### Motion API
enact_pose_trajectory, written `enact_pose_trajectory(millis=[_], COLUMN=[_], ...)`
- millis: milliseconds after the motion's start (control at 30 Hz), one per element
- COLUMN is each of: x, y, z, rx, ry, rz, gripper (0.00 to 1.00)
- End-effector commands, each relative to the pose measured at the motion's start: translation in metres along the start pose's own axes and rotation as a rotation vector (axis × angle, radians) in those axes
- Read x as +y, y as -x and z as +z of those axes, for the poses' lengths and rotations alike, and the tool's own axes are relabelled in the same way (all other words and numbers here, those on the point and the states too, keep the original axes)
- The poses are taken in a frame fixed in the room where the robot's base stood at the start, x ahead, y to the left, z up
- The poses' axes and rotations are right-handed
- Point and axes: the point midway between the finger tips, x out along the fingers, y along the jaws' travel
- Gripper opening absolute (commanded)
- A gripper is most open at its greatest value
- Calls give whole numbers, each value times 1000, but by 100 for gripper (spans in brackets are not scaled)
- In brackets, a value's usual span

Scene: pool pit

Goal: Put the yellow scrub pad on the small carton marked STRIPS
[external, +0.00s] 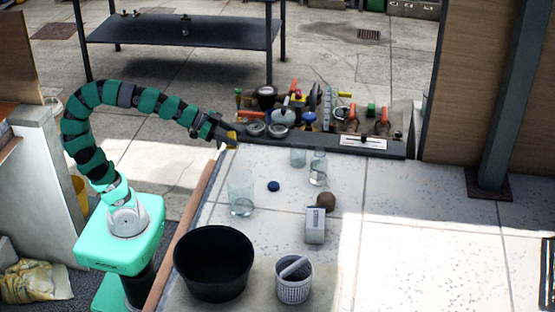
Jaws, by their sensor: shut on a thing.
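My gripper (227,138) is at the end of my green and black arm, near the back left of the white tiled worktop. It is shut on a small yellow thing, the yellow scrub pad (232,139), of which only a little shows. The small white and grey carton (314,232) stands on the worktop, right of the middle and well apart from my gripper. Its lettering is too small to read.
A brown ball (326,201) sits right behind the carton. A clear glass (241,200), a blue cap (273,186), a clear bottle (318,170), a black tub (213,263) and a white basket (294,289) stand around. A dark tray (395,150) of tools lies behind. The right side is clear.

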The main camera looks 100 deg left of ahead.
Motion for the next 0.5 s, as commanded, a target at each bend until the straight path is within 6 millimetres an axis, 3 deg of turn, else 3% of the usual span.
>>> enact_pose_trajectory(millis=[33, 267, 500], x=[-3, -7, 10], y=[-7, -48, -94], z=[-16, -61, -107], rx=[-3, -3, -2], ry=[1, 10, 8], rz=[-4, -24, -23], gripper=[26, 26, 26])
